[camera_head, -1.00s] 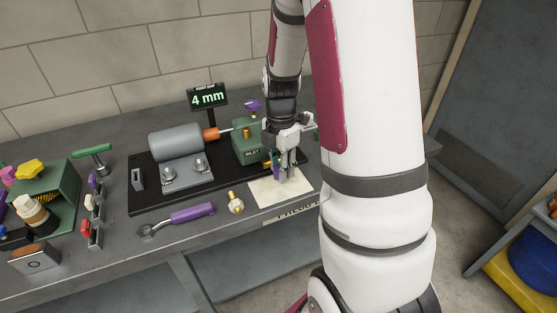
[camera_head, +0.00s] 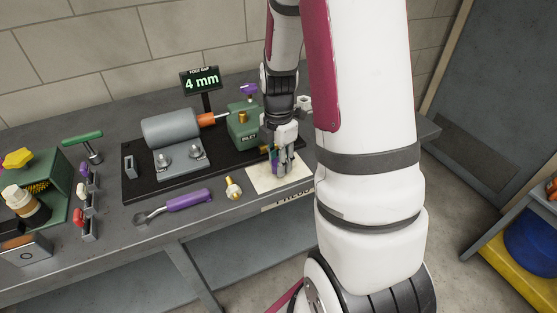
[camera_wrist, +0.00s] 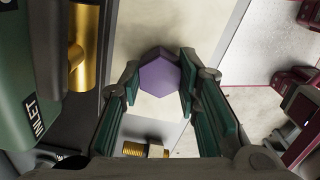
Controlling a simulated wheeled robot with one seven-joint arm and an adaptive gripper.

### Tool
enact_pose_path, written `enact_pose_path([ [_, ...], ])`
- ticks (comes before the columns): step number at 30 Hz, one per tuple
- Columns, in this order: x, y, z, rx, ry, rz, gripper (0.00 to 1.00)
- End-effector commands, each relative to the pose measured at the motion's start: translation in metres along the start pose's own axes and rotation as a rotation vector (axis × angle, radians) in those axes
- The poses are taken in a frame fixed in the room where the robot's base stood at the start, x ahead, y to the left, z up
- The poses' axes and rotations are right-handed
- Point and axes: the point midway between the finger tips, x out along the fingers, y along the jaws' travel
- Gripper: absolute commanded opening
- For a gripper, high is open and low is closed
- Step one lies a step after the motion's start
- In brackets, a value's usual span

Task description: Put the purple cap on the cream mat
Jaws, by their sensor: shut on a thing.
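The purple cap (camera_wrist: 160,74) is a hexagonal piece held between the two green-padded fingers of my gripper (camera_wrist: 158,85) in the wrist view. The cream mat (camera_wrist: 205,35) lies below the cap, though the gap between them is hard to tell. In the head view the mat (camera_head: 290,182) lies at the bench's front edge.
The green inlet block (camera_head: 243,127) stands just behind and left of my gripper. A brass fitting (camera_head: 233,188) and a purple-handled wrench (camera_head: 188,200) lie left of the mat. A grey motor (camera_head: 170,130) and a 4 mm display (camera_head: 202,82) stand farther back.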

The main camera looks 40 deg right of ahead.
Motion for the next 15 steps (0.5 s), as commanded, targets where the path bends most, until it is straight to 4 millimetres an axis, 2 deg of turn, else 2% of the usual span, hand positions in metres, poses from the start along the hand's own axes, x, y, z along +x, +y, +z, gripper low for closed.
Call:
enact_pose_path([
  [15,0.0072,0.0002,0.0003,0.0,0.0,0.0,0.0],
])
